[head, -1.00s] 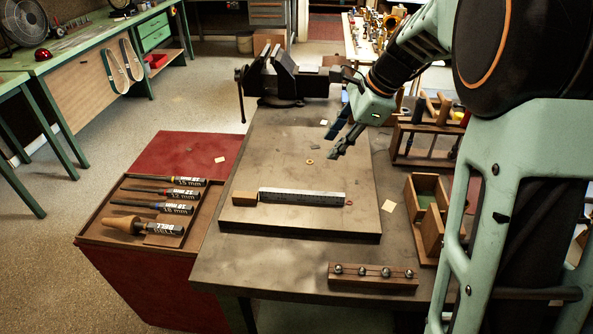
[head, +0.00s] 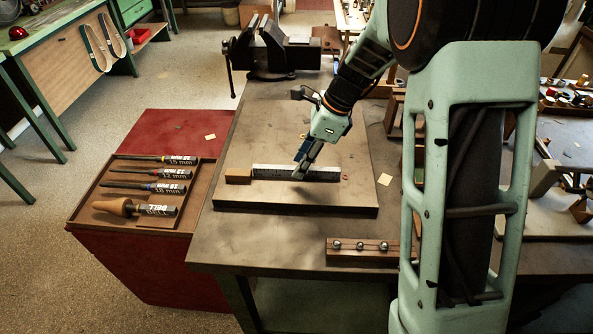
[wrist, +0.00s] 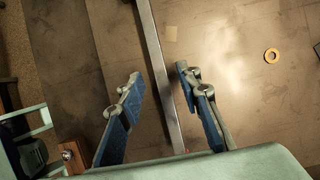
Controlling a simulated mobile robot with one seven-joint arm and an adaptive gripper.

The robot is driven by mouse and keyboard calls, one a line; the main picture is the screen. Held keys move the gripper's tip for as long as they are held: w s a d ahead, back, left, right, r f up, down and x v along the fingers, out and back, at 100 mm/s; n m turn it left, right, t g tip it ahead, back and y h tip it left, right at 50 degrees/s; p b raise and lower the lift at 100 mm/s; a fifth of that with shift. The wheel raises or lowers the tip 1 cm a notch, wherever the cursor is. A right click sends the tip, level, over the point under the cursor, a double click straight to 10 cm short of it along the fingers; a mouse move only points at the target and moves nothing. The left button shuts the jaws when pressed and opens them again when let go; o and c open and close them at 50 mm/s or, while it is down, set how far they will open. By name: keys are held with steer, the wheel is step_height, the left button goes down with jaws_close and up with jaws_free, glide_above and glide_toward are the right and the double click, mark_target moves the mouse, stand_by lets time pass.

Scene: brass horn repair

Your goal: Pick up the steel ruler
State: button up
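The steel ruler (head: 270,172) lies on a raised board on the bench, its left end meeting a small wooden block (head: 238,176). My gripper (head: 301,172) is over the right half of the ruler, fingers pointing down. In the wrist view the ruler (wrist: 164,70) runs lengthwise between the two blue-padded fingers of my gripper (wrist: 158,75). The fingers are spread with a gap on each side of the ruler. I cannot tell how far above it the fingertips are.
A wooden rack with steel balls (head: 345,251) stands at the bench's front. A tray of labelled tools (head: 122,223) is on the left red cabinet. A vise (head: 268,50) stands at the back. A brass ring (wrist: 271,56) lies on the board. The board's front is clear.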

steer(key=shift+x, duration=0.9)
jaws_close()
steer(key=shift+w+r, duration=0.1)
steer(key=shift+r, duration=0.05)
